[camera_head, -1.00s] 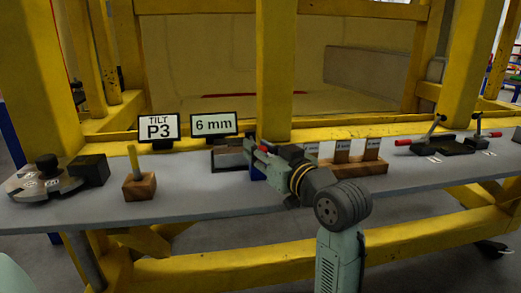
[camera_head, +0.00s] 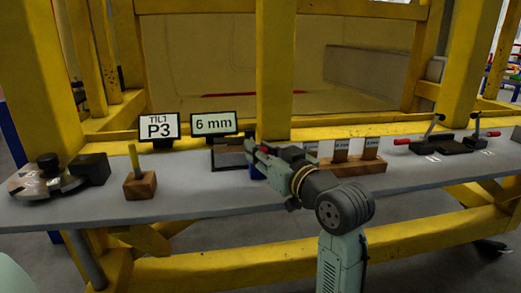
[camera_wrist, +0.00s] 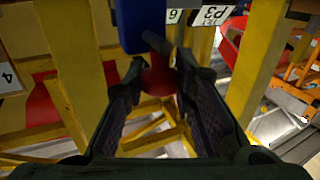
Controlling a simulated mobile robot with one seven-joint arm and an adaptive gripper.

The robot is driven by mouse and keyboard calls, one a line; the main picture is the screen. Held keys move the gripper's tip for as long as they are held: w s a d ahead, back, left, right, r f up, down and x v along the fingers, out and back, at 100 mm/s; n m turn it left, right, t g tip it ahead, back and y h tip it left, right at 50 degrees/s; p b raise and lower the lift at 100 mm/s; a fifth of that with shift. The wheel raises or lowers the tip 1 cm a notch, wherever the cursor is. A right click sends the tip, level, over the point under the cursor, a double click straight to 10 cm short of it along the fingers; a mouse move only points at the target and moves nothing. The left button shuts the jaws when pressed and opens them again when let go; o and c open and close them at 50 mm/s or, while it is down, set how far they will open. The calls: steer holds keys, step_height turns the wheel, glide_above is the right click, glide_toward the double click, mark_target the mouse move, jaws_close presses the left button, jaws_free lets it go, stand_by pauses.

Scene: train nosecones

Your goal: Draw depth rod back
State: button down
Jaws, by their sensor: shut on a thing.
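The depth rod shows in the wrist view as a short dark rod (camera_wrist: 157,42) with a round red knob (camera_wrist: 158,78), coming out of a blue block (camera_wrist: 128,28). My gripper (camera_wrist: 164,84) has its two dark fingers on either side of the red knob and is shut on it. In the head view my gripper (camera_head: 250,150) is at the middle of the bench, in front of the dark fixture (camera_head: 228,156). It hides the rod there, and only a bit of the blue block (camera_head: 256,172) shows below it.
A wooden block with a yellow peg (camera_head: 139,184) and a round dial (camera_head: 45,180) are left. A wooden gauge rack (camera_head: 355,167) and lever clamps (camera_head: 455,143) are right. A yellow post (camera_head: 275,70) rises close behind.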

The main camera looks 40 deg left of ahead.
steer(key=shift+s+d, duration=0.5)
steer(key=c, duration=1.3)
jaws_free()
steer(key=v, duration=1.2)
steer(key=shift+r, duration=0.1)
